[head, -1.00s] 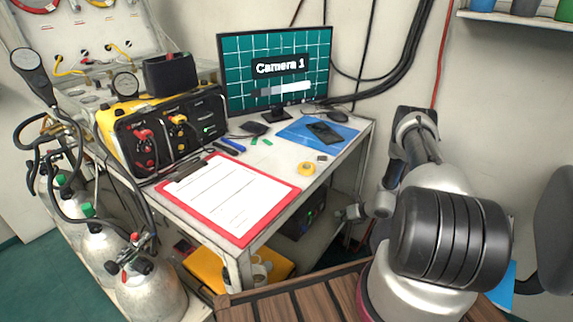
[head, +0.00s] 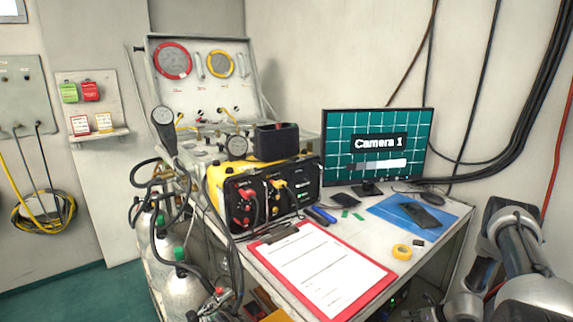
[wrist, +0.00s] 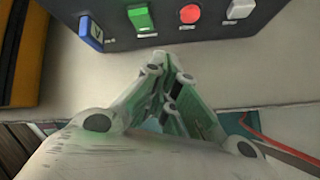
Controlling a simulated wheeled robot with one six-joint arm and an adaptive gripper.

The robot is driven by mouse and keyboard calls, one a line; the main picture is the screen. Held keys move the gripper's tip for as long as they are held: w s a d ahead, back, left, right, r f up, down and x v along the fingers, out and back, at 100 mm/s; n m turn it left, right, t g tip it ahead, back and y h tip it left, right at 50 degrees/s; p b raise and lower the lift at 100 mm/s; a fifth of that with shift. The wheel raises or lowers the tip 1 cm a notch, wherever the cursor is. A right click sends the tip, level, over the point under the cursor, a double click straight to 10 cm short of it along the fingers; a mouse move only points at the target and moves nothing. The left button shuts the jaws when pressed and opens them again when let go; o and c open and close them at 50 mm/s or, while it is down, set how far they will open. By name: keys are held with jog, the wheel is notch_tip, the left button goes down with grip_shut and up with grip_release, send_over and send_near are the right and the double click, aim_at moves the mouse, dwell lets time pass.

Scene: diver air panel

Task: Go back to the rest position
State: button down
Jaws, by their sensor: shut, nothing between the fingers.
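My gripper (wrist: 165,85) shows only in the wrist view. Its fingers are closed together, with nothing between them, and point toward a dark box (wrist: 210,28) at the top of that view. In the head view part of my arm shows at the lower right, and the gripper is out of the picture.
The table (head: 446,232) holds a yellow-black air panel (head: 262,198), a monitor (head: 375,148), a red clipboard (head: 322,275), a blue folder (head: 445,228) and yellow tape (head: 402,252). Gas cylinders (head: 180,268) with hoses stand left. The green floor (head: 70,295) is free at lower left.

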jog(key=s, duration=0.1)
jog(key=s+a+n+g, duration=0.1)
jog(key=s, duration=0.1)
jog(key=s+a+n+y, duration=0.1)
jog(key=shift+s+a, duration=0.15)
jog(key=s+a+r+n+h, duration=0.2)
jog(key=s+r+n, duration=0.7)
jog(key=r, duration=1.2)
jog(key=s+a+r+n+h, duration=0.2)
jog(key=s+r+n, duration=0.8)
jog(key=r, duration=1.2)
jog(key=s+a+r+n+g+h, duration=0.1)
jog(key=s+a+r+n, duration=0.3)
jog(key=r, duration=1.7)
jog(key=s+n+h, duration=0.1)
jog(key=s+n, duration=0.4)
jog(key=n, duration=0.3)
jog(key=shift+s+r+h, duration=0.15)
jog(key=shift+r+h, duration=0.2)
jog(key=shift+h, duration=0.05)
jog(key=shift+s, duration=0.1)
